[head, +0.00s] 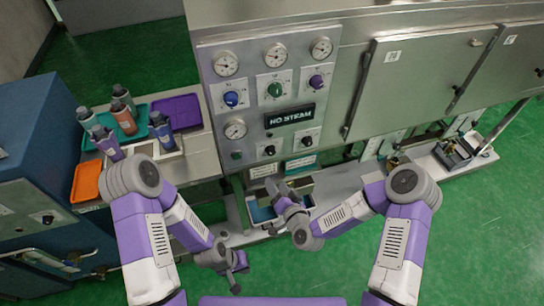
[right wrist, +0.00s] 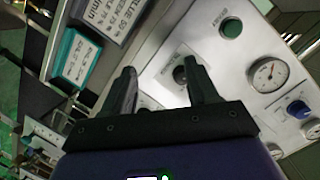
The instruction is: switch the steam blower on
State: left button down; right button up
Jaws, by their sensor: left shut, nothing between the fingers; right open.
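The steel control panel (head: 252,120) carries dials, coloured knobs and a dark display (head: 290,116) reading "NO STEAM". Two black knobs sit low on it, a left one (head: 270,150) and a right one (head: 306,141). I cannot read which control is the steam blower's. My right gripper (head: 282,195) is below the panel. In the right wrist view its fingers (right wrist: 158,80) are open, with a black knob (right wrist: 180,73) seen beyond them, close to the right finger; contact is not clear. My left gripper (head: 237,280) is shut and empty, low and away from the panel.
A green button (right wrist: 231,28) and a gauge (right wrist: 268,73) neighbour the knob. White and teal placards (head: 300,163) hang below the panel. At left, bottles stand around a teal tray (head: 141,112), by a purple tray (head: 177,110) and an orange tray (head: 87,181). Green floor is open at right.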

aim_at(272, 154)
jog(key=shift+w+a+r+m+t+h, duration=0.2)
jog(key=shift+w+r+t, duration=0.45)
jog(key=shift+w, duration=0.85)
jog(key=shift+w+a+r+m+t+h, duration=0.1)
jog(key=shift+w+a+r+m+t, duration=0.2)
jog(key=shift+w+r, duration=0.95)
jog(key=shift+w+a+r+m+t+h, duration=0.1)
jog(key=shift+w+a+r+m+t, duration=0.3)
jog(key=shift+w, duration=1.4)
jog(key=shift+d+r, duration=0.1)
jog(key=c, duration=1)
jog(key=shift+c, duration=0.2)
